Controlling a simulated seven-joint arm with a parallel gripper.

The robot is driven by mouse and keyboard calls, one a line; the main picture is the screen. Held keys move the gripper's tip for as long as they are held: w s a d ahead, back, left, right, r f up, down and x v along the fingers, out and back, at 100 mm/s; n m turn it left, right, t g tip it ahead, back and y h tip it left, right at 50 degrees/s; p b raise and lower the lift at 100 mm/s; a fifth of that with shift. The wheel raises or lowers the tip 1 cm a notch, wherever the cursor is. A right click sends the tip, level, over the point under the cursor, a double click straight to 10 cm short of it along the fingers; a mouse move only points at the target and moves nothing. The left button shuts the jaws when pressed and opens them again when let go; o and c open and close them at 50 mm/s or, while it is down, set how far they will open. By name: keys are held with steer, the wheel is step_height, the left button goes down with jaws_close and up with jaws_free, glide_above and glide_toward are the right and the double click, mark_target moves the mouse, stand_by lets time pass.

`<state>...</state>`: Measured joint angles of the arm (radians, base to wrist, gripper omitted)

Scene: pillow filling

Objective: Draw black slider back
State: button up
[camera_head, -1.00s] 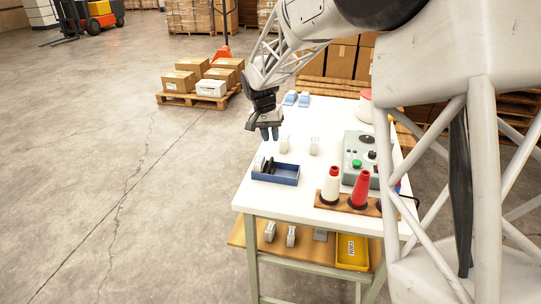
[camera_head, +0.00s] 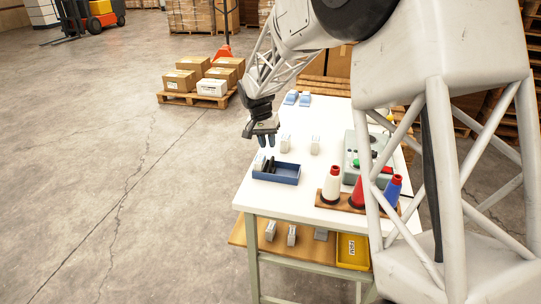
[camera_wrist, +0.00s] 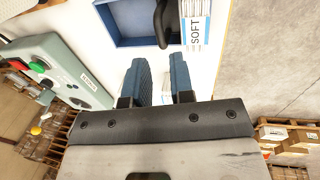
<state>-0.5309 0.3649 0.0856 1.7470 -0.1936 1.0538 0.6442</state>
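My gripper (camera_head: 262,139) is above the table, behind the blue tray; its blue fingers also show in the wrist view (camera_wrist: 160,75), apart with nothing between them. The blue tray (camera_head: 288,179) holds upright black pieces (camera_head: 270,164) at its left end. I cannot tell whether one of these is the black slider. A control box (camera_wrist: 62,72) with buttons also shows; in the head view (camera_head: 352,145) my arm partly hides it.
White (camera_head: 332,186), red (camera_head: 356,190) and blue (camera_head: 391,190) thread cones stand at the front right. Blue-and-white items (camera_head: 291,98) lie at the back. The table's left edge is near the gripper.

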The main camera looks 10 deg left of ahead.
mark_target(270, 165)
steer(key=shift+d+f, duration=0.2)
steer(key=shift+f, duration=0.7)
steer(key=shift+d+f, duration=0.15)
steer(key=shift+f, duration=0.75)
steer(key=shift+d+f, duration=0.2)
steer(key=shift+f, duration=0.7)
jaws_close()
